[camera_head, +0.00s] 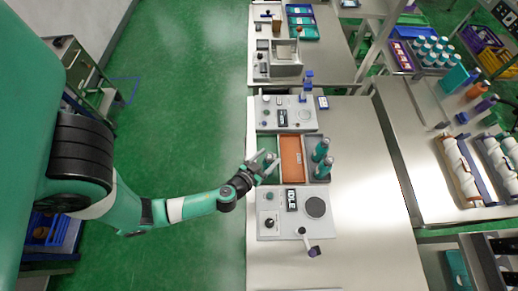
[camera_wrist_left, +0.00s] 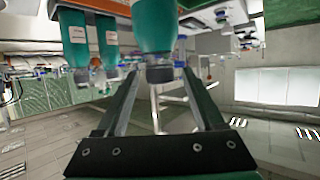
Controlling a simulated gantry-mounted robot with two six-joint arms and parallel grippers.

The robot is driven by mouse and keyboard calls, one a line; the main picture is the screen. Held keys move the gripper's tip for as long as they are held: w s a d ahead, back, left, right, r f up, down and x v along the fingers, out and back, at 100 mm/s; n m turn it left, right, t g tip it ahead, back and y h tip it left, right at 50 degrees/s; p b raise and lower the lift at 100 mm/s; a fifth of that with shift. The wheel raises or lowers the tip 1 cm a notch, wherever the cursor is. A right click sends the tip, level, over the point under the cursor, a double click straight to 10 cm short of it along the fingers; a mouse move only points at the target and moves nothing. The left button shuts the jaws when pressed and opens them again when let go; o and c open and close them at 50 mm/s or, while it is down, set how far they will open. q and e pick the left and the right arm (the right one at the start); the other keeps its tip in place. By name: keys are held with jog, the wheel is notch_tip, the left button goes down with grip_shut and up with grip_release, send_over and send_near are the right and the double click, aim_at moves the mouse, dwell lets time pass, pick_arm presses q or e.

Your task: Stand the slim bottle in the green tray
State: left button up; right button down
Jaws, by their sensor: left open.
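My left gripper (camera_head: 262,165) is over the green tray (camera_head: 266,143), the leftmost of three bays in the head view. It is open, its fingers on either side of a teal bottle (camera_head: 269,160). In the left wrist view the teal bottle (camera_wrist_left: 152,28) and its dark cap end show beyond and between the spread fingers (camera_wrist_left: 160,85). The bottle appears upright in the green tray; its base is hidden. Two more teal bottles (camera_head: 320,150) stand in the right bay, and show at left in the wrist view (camera_wrist_left: 75,40). My right gripper is not in view.
An orange-brown bay (camera_head: 292,160) between is empty. A grey device reading IDLE (camera_head: 295,212) sits in front, and another panel (camera_head: 288,114) behind. The table (camera_head: 360,190) to the right is clear.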

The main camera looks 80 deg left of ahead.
pick_arm(q)
jog(key=v, duration=0.4)
jog(key=shift+s+d, duration=0.15)
jog(key=shift+d, duration=0.05)
jog(key=p+v, duration=0.3)
jog(key=shift+a+r, duration=0.1)
jog(key=shift+a, duration=0.05)
